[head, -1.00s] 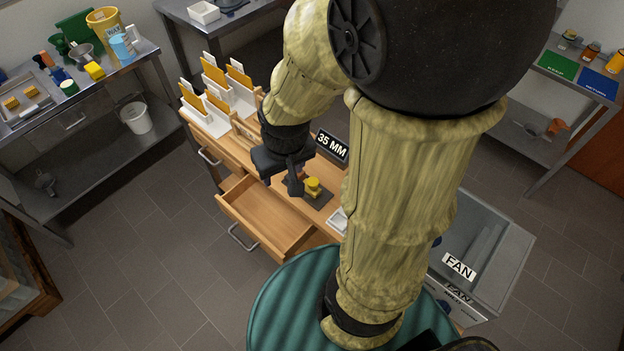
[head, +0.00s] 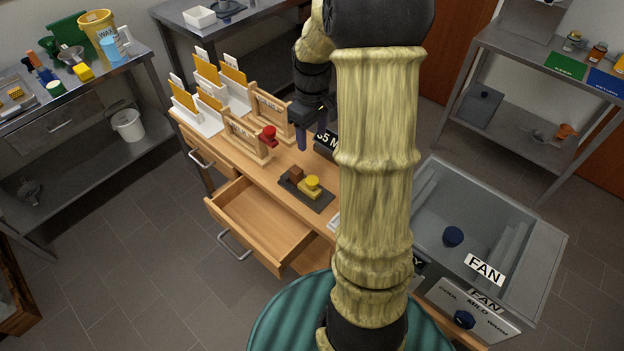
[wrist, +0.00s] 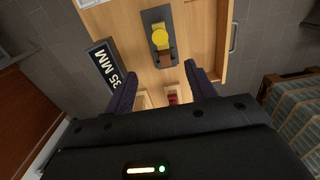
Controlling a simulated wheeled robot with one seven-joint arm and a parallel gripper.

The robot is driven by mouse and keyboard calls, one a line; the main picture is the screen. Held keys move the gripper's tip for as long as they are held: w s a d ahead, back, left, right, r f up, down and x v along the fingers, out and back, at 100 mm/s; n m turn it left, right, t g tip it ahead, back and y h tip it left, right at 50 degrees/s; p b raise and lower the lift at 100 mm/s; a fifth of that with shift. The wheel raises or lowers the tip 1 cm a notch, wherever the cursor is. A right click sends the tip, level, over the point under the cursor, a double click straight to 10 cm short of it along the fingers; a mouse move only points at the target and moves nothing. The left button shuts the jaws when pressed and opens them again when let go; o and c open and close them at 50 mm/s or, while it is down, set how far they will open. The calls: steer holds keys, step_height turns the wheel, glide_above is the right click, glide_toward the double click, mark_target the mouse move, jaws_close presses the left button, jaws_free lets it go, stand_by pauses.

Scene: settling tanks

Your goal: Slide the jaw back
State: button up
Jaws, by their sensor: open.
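A dark base plate (head: 322,203) lies on the wooden desk top. It bears a yellow jaw with a round knob (head: 312,182) and a brown block (head: 296,173) beside it; I cannot tell whether they touch. In the wrist view the yellow knob (wrist: 159,37) is ahead, beyond my fingertips, with the brown block (wrist: 166,54) on its near side. My gripper (head: 311,138) is open and empty. It is above the desk, behind the plate and apart from it. It also shows in the wrist view (wrist: 161,80).
A "35 MM" sign (wrist: 104,67) stands close to one finger. A red knob (head: 269,132) on a wooden rack stands left of my gripper. Card holders (head: 205,112) fill the desk's left end. An open drawer (head: 262,222) juts forward. A grey "FAN" tank (head: 430,195) stands right.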

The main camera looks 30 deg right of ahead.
mark_target(312, 180)
step_height(312, 180, down, 18)
steer(key=shift+r+p, duration=0.25)
steer(key=shift+p, duration=0.75)
